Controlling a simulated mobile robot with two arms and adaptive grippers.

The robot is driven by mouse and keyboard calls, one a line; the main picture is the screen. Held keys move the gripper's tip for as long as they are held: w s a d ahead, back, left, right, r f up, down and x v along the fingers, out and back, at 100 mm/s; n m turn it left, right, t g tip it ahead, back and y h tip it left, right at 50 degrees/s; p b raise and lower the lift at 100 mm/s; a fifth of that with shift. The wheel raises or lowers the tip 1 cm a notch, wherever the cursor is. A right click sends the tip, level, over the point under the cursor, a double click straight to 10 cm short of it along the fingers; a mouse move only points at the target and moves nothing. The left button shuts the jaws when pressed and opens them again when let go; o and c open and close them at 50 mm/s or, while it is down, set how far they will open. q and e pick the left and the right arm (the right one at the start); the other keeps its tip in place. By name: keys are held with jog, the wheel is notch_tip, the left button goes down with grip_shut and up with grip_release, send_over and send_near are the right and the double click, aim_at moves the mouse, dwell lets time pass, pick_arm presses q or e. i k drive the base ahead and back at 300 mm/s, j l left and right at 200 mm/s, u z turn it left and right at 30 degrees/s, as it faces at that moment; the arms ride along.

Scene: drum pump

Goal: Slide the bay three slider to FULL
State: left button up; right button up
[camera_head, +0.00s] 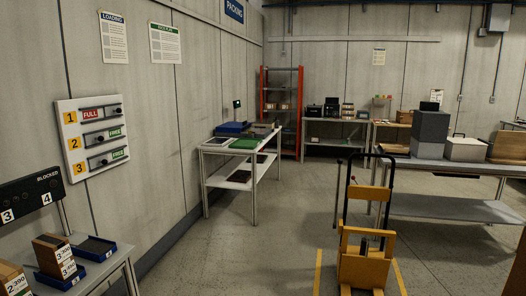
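A white slider board (93,137) hangs on the left wall, with three rows on yellow number tags. Bay three's slider (103,162) is in the bottom row, beside tag 3 (79,168); its dark knob sits toward the left and a green FREE label (119,154) shows to its right. The row 2 slider (99,138) also sits left with green FREE showing. The row 1 knob (118,111) sits at the right, with a red FULL label (91,115) showing to its left. Neither of my grippers is in view.
Below the board, a bench (90,284) carries blue trays and boxes, beside a dark BLOCKED panel (30,196). A yellow trolley (362,262) stands on the floor at centre right. A white table (214,150) stands along the wall. Floor between them is open.

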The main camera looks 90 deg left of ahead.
aim_at(98, 162)
jog(key=u, duration=3.85)
jog(key=i+l+u, duration=0.2)
jog(key=i, duration=0.35)
jog(key=i+u, duration=0.25)
jog(key=i, duration=0.35)
jog(key=i+l+u, duration=0.2)
jog(key=i, duration=0.3)
jog(key=i+l+u, duration=0.25)
jog(key=i+l, duration=0.2)
jog(key=i, duration=0.05)
